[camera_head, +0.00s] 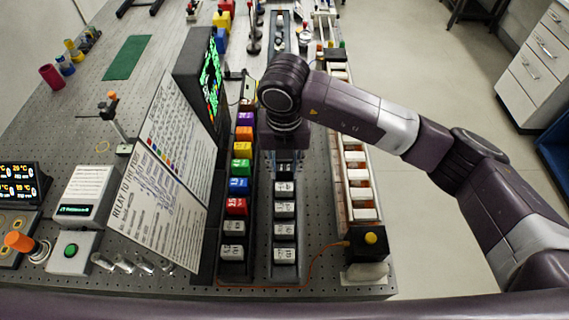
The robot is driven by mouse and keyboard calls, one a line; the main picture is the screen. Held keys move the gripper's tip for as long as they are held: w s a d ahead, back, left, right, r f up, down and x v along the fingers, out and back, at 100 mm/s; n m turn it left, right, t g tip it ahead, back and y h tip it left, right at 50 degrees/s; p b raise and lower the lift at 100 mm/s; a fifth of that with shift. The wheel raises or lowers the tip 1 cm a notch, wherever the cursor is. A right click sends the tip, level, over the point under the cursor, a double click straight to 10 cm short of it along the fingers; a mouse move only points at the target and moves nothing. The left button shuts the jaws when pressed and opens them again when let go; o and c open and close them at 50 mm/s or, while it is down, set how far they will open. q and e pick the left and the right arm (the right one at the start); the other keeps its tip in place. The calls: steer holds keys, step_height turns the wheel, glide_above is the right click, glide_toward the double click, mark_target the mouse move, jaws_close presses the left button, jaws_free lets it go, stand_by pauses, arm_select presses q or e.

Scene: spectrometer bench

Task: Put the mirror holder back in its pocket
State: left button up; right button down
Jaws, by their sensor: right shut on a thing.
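My right gripper (287,160) points straight down over the right-hand row of the dark pocket rack (271,275). It is shut on the mirror holder (286,168), a small dark block that shows only partly between the fingers. The holder is at the row, just behind the nearest white-labelled blocks. I cannot tell whether it is in a pocket or just above one, because the wrist and fingers hide the spot. My left gripper is not in view.
White-labelled blocks (284,230) fill the row in front of the gripper. A row of coloured blocks (239,186) stands close on the left, beside a tall text panel (165,180) and a screen (211,82). A long rail with white parts (357,176) runs close on the right.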

mark_target(284, 181)
steer(key=shift+f, duration=0.2)
steer(key=c, duration=1.5)
jaws_free()
steer(key=shift+r, duration=0.1)
steer(key=shift+r, duration=0.15)
steer(key=shift+a+r, duration=0.1)
steer(key=shift+r, duration=0.1)
step_height(284, 181, up, 12)
steer(key=b, duration=0.3)
steer(key=shift+s+f+b, duration=0.2)
steer(key=shift+s+b, duration=0.2)
steer(key=shift+s, duration=0.05)
